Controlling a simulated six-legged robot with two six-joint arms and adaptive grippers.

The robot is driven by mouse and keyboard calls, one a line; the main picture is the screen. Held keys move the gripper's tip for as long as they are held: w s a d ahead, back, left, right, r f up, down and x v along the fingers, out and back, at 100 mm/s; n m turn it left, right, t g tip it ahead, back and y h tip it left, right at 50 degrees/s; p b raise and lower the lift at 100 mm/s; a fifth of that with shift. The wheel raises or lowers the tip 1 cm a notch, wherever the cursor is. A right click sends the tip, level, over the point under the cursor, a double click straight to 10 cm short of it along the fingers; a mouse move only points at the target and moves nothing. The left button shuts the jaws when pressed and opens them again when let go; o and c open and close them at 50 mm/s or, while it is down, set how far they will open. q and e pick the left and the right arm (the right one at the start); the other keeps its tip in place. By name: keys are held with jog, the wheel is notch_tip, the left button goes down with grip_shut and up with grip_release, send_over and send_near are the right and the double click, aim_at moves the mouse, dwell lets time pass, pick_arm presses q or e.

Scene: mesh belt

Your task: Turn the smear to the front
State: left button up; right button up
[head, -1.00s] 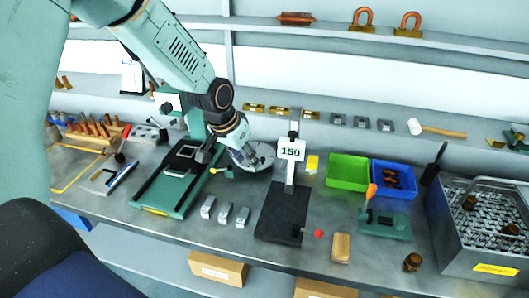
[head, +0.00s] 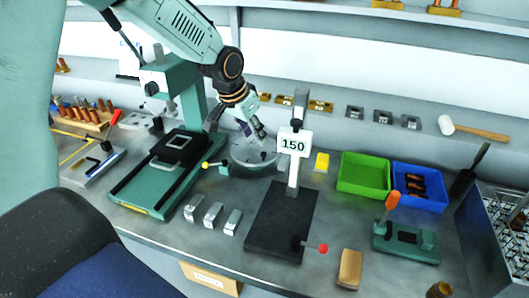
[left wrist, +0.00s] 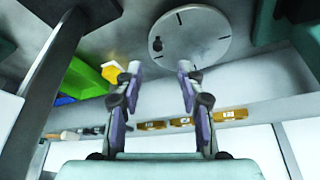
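A round grey disc (head: 246,171) with short dark marks lies on the bench behind the black stand, and it also shows in the left wrist view (left wrist: 205,38). A small dark spot or peg (left wrist: 156,44) sits near its edge; I cannot tell whether this is the smear. A lever with a yellow knob (head: 206,165) is at the disc's left side. My left gripper (head: 262,138) is over the disc, partly covering it. In the left wrist view its fingers (left wrist: 160,74) are apart with nothing between them. My right gripper is not in view.
A green press (head: 172,160) stands at the left. Green (head: 364,172) and blue (head: 420,184) bins are to the right. Three metal blocks (head: 213,214) lie in front.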

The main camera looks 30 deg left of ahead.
aim_at(263, 153)
pick_arm(q)
jog(key=b+x, duration=0.1)
jog(key=x, duration=0.6)
jog(key=shift+s+d, duration=0.1)
jog(key=shift+d, duration=0.05)
jog(key=shift+f, duration=0.3)
jog(key=shift+d+r, duration=0.2)
jog(key=shift+c, duration=0.3)
jog(key=shift+a+f, duration=0.15)
jog(key=shift+a, duration=0.1)
jog(key=c, duration=0.5)
jog(key=shift+d, duration=0.1)
grip_shut()
